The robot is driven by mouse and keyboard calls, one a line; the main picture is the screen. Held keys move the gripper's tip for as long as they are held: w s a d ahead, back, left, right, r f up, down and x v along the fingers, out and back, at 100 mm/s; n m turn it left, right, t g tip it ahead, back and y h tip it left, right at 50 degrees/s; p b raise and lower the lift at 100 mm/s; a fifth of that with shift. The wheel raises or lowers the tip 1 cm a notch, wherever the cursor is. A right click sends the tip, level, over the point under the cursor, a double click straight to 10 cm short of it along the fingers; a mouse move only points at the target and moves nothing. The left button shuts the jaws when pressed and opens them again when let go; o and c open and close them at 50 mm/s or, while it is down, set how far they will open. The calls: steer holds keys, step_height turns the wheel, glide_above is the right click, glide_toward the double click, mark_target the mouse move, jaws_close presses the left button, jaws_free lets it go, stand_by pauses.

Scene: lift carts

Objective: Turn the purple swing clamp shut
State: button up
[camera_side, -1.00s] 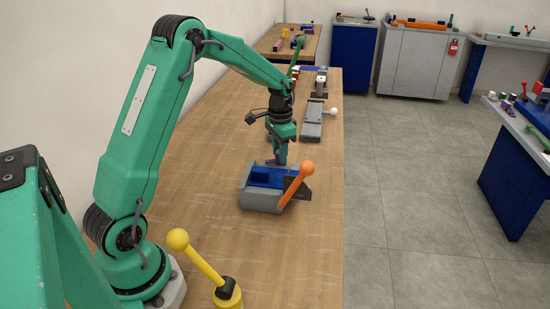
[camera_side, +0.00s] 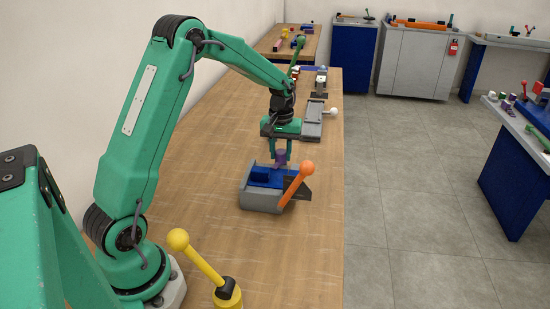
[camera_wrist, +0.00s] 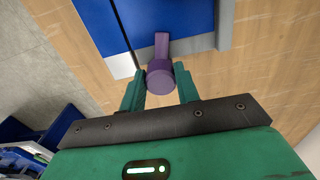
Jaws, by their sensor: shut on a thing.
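The purple swing clamp (camera_side: 281,158) stands at the far edge of a blue and grey fixture (camera_side: 262,199). In the wrist view the clamp (camera_wrist: 160,80) shows a round purple body, and its short flat arm points straight towards the blue part (camera_wrist: 93,22), its tip at the fixture's edge. My gripper (camera_side: 280,151) points down over the clamp. In the wrist view my gripper (camera_wrist: 159,76) has one green finger on each side of the round body and is shut on it. The clamp's underside is hidden.
An orange ball-ended lever (camera_side: 297,185) rises on the fixture's right side, near the bench's right edge. A grey device with a white knob (camera_side: 318,120) lies beyond my gripper. A yellow lever (camera_side: 205,262) stands in front. The bench left of the fixture is clear.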

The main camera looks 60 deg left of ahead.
mark_target(281, 152)
steer(key=shift+r+n, duration=0.1)
steer(key=shift+n, duration=1.5)
steer(key=o, duration=1)
steer(key=shift+c, duration=0.2)
steer(key=shift+r, duration=3.9)
steer(key=shift+d, duration=0.1)
